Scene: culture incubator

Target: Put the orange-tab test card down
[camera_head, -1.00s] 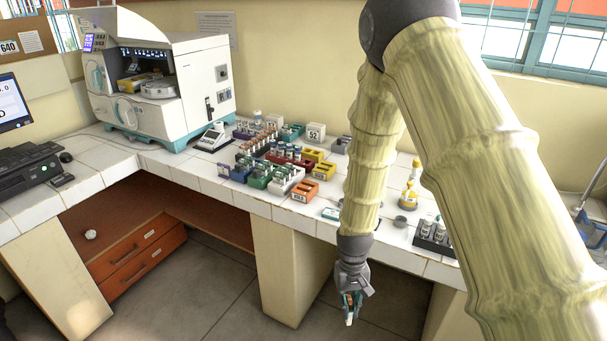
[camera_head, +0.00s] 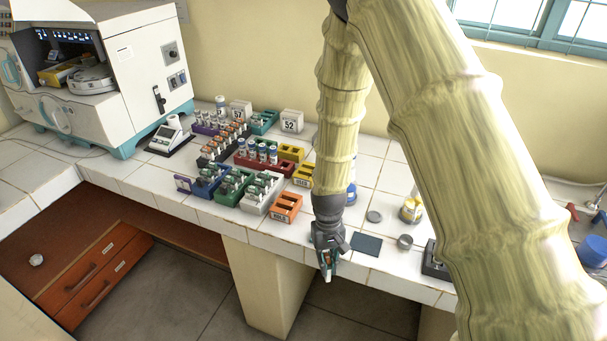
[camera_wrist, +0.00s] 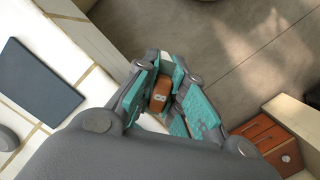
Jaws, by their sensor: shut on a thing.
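My gripper (camera_head: 327,268) hangs at the front edge of the white tiled bench, its fingers pointing down. In the wrist view my gripper (camera_wrist: 165,95) has its teal pads shut on the test card, whose orange tab (camera_wrist: 160,92) shows between them. The rest of the card is mostly hidden by the fingers. The floor shows below it, so the card is held just off the bench edge. A dark flat mat (camera_head: 366,244) lies on the bench just right of my gripper; it also shows at the left of the wrist view (camera_wrist: 38,82).
An orange rack (camera_head: 287,208) and several coloured racks of tubes stand left of my arm. A grey round lid (camera_head: 374,216), a small metal cup (camera_head: 405,242) and a yellow-banded bottle (camera_head: 411,210) stand to the right. The incubator (camera_head: 110,75) is at far left.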

